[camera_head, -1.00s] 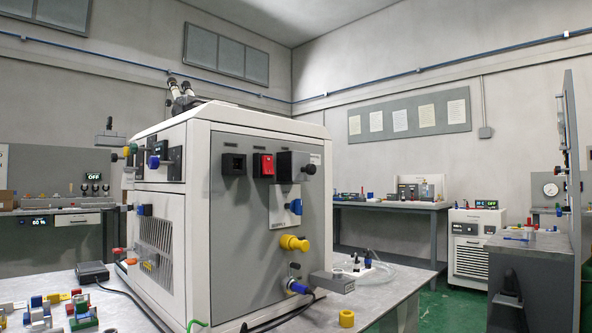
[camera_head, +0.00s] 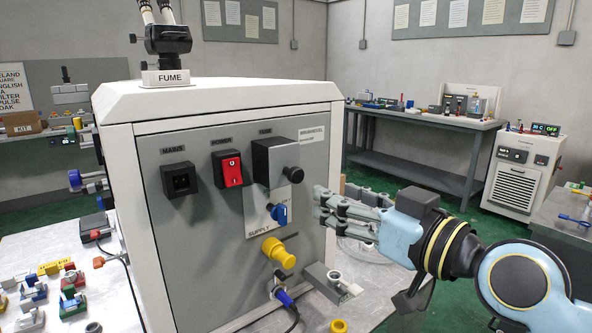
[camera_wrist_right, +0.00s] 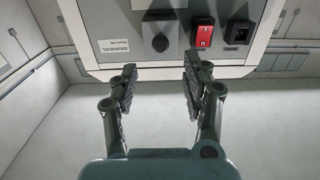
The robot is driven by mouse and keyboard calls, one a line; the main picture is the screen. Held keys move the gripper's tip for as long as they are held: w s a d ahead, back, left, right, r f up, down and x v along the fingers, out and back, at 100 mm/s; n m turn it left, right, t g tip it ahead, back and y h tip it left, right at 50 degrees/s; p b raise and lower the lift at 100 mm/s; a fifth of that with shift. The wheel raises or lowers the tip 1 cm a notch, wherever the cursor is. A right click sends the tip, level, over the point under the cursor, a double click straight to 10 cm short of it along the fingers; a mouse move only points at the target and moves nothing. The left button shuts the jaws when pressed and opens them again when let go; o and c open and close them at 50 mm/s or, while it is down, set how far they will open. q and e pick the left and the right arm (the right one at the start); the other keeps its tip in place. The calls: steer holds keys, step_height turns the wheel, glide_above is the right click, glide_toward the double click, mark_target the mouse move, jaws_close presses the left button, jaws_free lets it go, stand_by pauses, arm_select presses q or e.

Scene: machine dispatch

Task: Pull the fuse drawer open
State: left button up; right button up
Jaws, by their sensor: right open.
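The fuse drawer (camera_head: 272,160) is a dark box with a round black knob (camera_head: 292,174), under the FUSE label on the machine's grey panel. It sits right of the red power switch (camera_head: 229,169). My right gripper (camera_head: 322,206) is open and empty, to the right of and a little below the knob in the head view. In the right wrist view, which is upside down, the fuse drawer knob (camera_wrist_right: 160,43) shows beyond and between the two open fingers (camera_wrist_right: 159,68), not touching them. My left gripper is not in view.
A blue supply knob (camera_head: 280,213), a yellow plug (camera_head: 279,252) and a grey bracket (camera_head: 325,281) stick out below the drawer. A binocular eyepiece stand (camera_head: 167,40) is on top of the machine (camera_head: 225,95). Coloured parts lie on the bench at lower left.

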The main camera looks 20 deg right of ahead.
mark_target(299, 175)
steer(key=x, duration=0.3)
steer(key=p+x, duration=0.1)
steer(key=x, duration=0.2)
steer(key=p+x, duration=0.1)
steer(key=x, duration=0.2)
steer(key=shift+w+a+r, duration=0.1)
steer(key=shift+w+r, duration=0.1)
steer(key=shift+r, duration=0.2)
steer(key=shift+w+a+f, duration=0.1)
steer(key=shift+w+a, duration=0.1)
steer(key=shift+w, duration=0.4)
jaws_close()
